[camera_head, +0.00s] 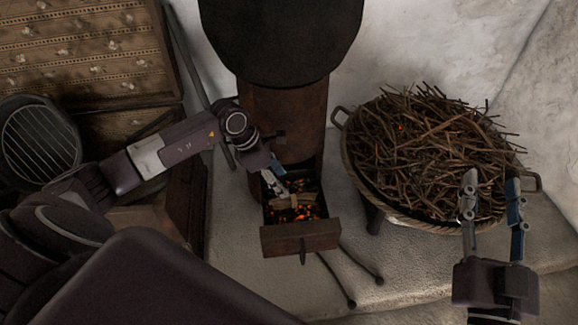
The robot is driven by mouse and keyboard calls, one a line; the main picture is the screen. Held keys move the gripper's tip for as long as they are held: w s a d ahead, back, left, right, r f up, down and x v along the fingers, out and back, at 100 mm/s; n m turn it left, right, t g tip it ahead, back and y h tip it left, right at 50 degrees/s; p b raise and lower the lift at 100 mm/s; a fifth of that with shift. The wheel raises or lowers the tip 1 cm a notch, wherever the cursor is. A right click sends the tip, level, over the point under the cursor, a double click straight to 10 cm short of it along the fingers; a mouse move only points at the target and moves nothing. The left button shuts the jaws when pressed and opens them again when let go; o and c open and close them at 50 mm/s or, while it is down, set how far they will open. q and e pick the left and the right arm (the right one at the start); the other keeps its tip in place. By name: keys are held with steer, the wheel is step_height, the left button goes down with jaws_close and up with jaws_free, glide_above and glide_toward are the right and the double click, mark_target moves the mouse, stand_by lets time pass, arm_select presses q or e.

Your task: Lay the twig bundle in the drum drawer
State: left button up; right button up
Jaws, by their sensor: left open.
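A small tan twig bundle (296,201) lies in the drum drawer (300,238), over glowing orange embers. The drawer is pulled out from the base of the rusty drum (285,120). My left gripper (282,186) is open, pointing down into the drawer at the back edge of the bundle. Whether its fingers touch the bundle I cannot tell. My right gripper (493,190) is open and empty, its fingers apart, in front of the right side of the twig basket.
A wide round basket (385,208) heaped with loose twigs (430,150) stands right of the drum. An open wooden chest (90,55) and a round grille (40,145) are at left. Two thin rods (350,262) lie on the pale floor by the drawer.

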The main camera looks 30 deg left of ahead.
arm_select(q)
steer(key=s+d+r+n+h, duration=0.2)
steer(key=d+r+h, duration=0.25)
steer(key=d, duration=0.65)
steer(key=s+d+r+n+h, duration=0.15)
steer(key=d+r+h, duration=0.3)
steer(key=d, duration=0.75)
steer(key=s+d+r+n+t+h, duration=0.1)
steer(key=d+r+n+t+h, duration=0.15)
steer(key=r, duration=0.35)
steer(key=s+d+r+n+t+h, duration=0.2)
steer(key=d+r+n+h, duration=0.1)
steer(key=r, duration=0.3)
step_height(320, 180, up, 9)
steer(key=w+a+n+t, duration=0.1)
steer(key=a+n+t, duration=0.1)
steer(key=n+t, duration=0.65)
steer(key=a+n+t+y, duration=0.1)
steer(key=a+n+y, duration=0.2)
steer(key=n, duration=0.5)
steer(key=a+n+t+y, duration=0.1)
steer(key=a+n+y, duration=0.2)
steer(key=n+y, duration=0.3)
steer(key=w+a+f+n+t+y, duration=0.1)
steer(key=a+n+t+y, duration=0.1)
steer(key=n, duration=1)
steer(key=shift+a+y, duration=0.9)
steer(key=shift+y, duration=0.35)
